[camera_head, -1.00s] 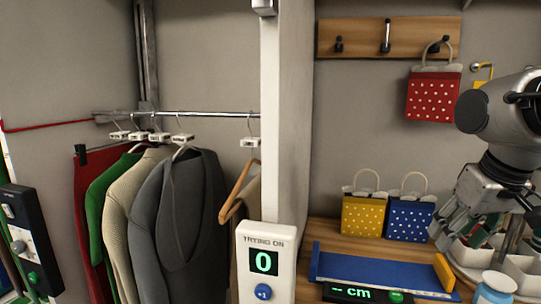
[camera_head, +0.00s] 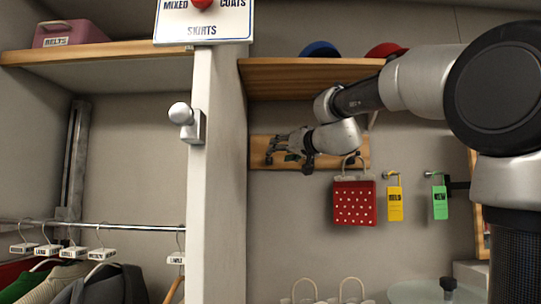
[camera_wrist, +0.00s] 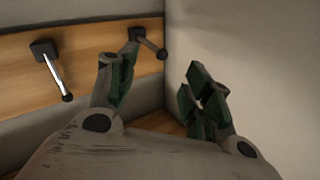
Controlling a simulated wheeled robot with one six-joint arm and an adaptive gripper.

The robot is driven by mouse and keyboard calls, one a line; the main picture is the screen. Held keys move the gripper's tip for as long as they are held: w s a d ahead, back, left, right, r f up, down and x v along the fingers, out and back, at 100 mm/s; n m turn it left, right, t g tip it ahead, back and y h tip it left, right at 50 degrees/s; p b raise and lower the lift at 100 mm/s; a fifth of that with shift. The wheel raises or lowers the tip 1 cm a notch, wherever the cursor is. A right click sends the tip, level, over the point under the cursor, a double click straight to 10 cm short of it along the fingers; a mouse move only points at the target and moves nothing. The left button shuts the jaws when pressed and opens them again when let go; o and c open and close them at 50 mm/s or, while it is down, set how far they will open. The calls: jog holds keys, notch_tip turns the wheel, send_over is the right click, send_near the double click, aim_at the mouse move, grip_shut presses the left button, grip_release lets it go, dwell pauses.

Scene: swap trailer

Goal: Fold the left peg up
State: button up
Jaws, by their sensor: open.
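A wooden peg board (camera_head: 365,146) is on the wall in the head view, partly covered by my gripper (camera_head: 288,158). The wrist view looks upside down. There the left peg (camera_wrist: 151,43) is dark with a ball tip and sticks out from the board near its end by the white wall. The middle peg (camera_wrist: 56,73) has a silver rod lying close to the board. My gripper's green-padded fingers (camera_wrist: 157,91) are spread, one on each side of the left peg's tip in the picture. I cannot tell whether either touches it. In the head view my gripper hides most of both pegs.
A red dotted bag (camera_head: 354,203) hangs from the right peg. A yellow tag (camera_head: 395,204) and green tag (camera_head: 439,203) hang further right. A wooden shelf (camera_head: 300,75) is above my gripper, and a white partition (camera_head: 217,200) stands to its left.

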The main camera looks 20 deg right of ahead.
aim_at(269, 157)
jog(key=x, duration=0.8)
jog(key=shift+w+d+f, duration=0.1)
jog(key=shift+d+f, duration=0.1)
jog(key=shift+f, duration=0.05)
jog(key=shift+r, duration=0.1)
grip_shut()
